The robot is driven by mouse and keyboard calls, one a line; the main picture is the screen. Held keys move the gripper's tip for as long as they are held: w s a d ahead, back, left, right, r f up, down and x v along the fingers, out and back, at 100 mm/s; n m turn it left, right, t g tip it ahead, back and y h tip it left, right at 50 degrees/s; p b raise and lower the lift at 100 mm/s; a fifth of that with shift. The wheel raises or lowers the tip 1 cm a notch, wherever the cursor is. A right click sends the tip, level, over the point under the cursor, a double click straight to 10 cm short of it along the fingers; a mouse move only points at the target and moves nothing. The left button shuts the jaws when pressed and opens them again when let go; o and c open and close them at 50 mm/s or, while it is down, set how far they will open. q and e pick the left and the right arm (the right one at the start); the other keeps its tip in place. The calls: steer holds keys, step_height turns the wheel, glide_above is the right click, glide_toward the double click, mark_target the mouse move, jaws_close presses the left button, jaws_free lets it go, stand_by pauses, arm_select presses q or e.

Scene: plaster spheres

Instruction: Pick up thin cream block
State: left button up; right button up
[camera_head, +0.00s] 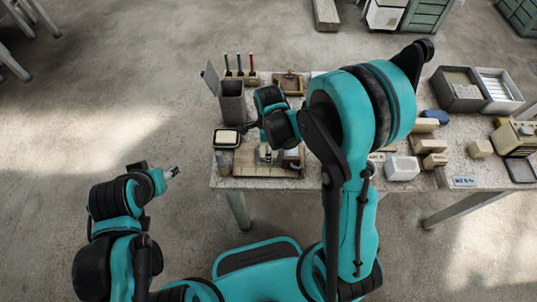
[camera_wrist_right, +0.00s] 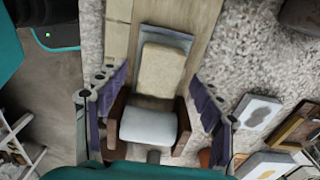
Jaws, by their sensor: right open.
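In the right wrist view a beige-cream block (camera_wrist_right: 162,70) lies over a grey piece (camera_wrist_right: 167,37) on a wooden board. Just below it in the picture is a paler, whitish block (camera_wrist_right: 148,125) between brown side pieces. I cannot tell for sure which one is the thin cream block. My right gripper (camera_wrist_right: 160,95) is open, its purple-padded fingers on either side of these blocks with gaps visible.
A black dish with a pale block (camera_head: 226,138) and a grey bin (camera_head: 232,102) stand at the table's left end. A white block (camera_head: 402,168), several cream blocks (camera_head: 480,148) and grey trays (camera_head: 459,91) stand on the right. Floor is free left of the table.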

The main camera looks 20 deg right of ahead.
step_height(320, 180, down, 2)
steer(key=shift+f, duration=0.25)
steer(key=c, duration=1.4)
steer(key=shift+c, duration=0.2)
